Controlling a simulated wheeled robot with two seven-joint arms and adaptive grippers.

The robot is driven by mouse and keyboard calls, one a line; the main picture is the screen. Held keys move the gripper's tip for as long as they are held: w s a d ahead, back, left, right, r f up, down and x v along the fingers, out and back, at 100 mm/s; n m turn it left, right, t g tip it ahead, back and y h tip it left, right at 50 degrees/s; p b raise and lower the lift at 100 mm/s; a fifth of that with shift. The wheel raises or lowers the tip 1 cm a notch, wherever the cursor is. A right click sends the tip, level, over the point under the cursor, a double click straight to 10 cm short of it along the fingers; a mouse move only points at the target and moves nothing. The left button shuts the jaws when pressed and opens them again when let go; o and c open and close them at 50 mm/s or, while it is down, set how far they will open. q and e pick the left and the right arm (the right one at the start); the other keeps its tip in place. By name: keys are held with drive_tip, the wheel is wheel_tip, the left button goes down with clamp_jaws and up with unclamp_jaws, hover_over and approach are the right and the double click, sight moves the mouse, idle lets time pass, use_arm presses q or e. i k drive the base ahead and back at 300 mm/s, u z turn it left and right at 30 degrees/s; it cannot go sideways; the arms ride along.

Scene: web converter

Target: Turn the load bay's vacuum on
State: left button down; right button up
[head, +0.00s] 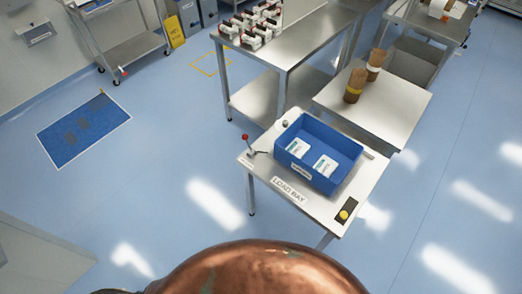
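The load bay is a steel table (262,176) with a "LOAD BAY" label (289,189) on its front edge. A lever with a red knob (245,137) stands upright at its left corner, next to a small label too small to read. A yellow round button (343,215) sits on a dark plate at the right front corner. A small round gauge-like part (285,124) is at the back left. I cannot tell which control works the vacuum, or its state. Neither of my grippers is in view.
A blue bin (318,180) with white packs (325,166) stands on the load bay. Behind are a table with brown rolls (354,86) and a bench with several red-and-white items (252,28). A blue floor mat (84,130) lies left. Floor left of the load bay is clear.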

sight(245, 136)
drive_tip(key=z, duration=0.35)
drive_tip(key=k, duration=0.9)
drive_tip(key=u, duration=0.15)
drive_tip(key=i, duration=0.45)
drive_tip(key=u, duration=0.9)
drive_tip(key=i, duration=1.3)
drive_tip(key=z, duration=0.8)
drive_tip(key=i, duration=0.35)
drive_tip(key=z, duration=0.4)
